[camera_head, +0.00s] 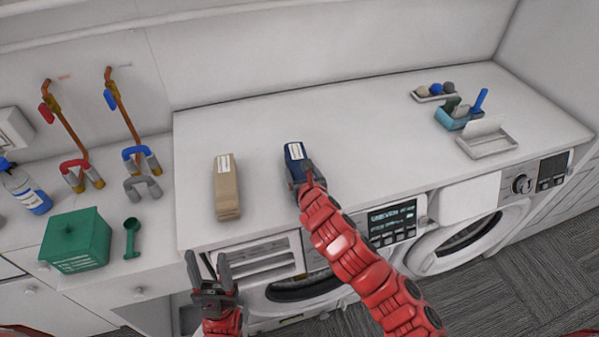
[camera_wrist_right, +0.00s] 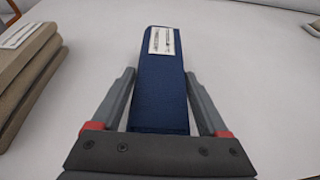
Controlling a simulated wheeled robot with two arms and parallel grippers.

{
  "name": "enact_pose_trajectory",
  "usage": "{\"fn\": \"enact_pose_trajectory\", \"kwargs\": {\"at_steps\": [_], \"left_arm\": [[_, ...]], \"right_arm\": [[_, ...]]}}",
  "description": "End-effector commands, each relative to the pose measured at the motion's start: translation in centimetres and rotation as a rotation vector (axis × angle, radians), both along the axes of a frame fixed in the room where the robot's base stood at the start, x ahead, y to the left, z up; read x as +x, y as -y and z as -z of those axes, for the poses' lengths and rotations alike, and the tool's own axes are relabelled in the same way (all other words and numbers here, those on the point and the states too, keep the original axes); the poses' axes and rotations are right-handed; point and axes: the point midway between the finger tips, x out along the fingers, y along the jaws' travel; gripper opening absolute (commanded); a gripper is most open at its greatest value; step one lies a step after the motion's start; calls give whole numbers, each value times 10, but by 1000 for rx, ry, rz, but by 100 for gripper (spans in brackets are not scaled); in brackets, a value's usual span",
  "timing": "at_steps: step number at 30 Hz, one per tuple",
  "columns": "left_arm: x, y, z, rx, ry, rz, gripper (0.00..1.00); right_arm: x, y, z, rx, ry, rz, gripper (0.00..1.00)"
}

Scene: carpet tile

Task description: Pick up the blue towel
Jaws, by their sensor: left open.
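The blue towel (camera_head: 294,151) is a folded dark blue block with a white label, lying on the white countertop. My right gripper (camera_head: 300,172) is at its near end. In the right wrist view the towel (camera_wrist_right: 160,90) lies between the two spread fingers of my right gripper (camera_wrist_right: 162,95), with a gap visible on each side. The near end of the towel is partly hidden by the gripper in the head view. My left gripper (camera_head: 210,270) is open and empty, in front of the counter's front edge.
A folded tan towel (camera_head: 227,190) lies left of the blue one, and also shows in the right wrist view (camera_wrist_right: 30,75). A green box (camera_head: 75,242) and green scoop (camera_head: 131,238) stand far left. Trays (camera_head: 487,143) sit at right. Counter behind the towels is clear.

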Motion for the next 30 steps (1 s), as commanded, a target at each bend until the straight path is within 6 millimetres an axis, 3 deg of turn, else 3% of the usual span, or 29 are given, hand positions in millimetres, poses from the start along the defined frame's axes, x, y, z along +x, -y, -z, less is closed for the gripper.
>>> {"fn": "enact_pose_trajectory", "kwargs": {"at_steps": [1, 10, 23, 30], "left_arm": [[0, 0, 0, 0, 0, 0, 52], [0, 0, 0, 0, 0, 0, 52], [0, 0, 2, 0, 0, 0, 52], [0, 0, 18, 0, 0, 0, 52]], "right_arm": [[0, 0, 0, 0, 0, -1, 55], [0, 0, 0, 0, -1, -1, 1], [0, 0, -2, 1, 1, 0, 0], [1, 0, -25, 3, 9, -1, 0]]}}
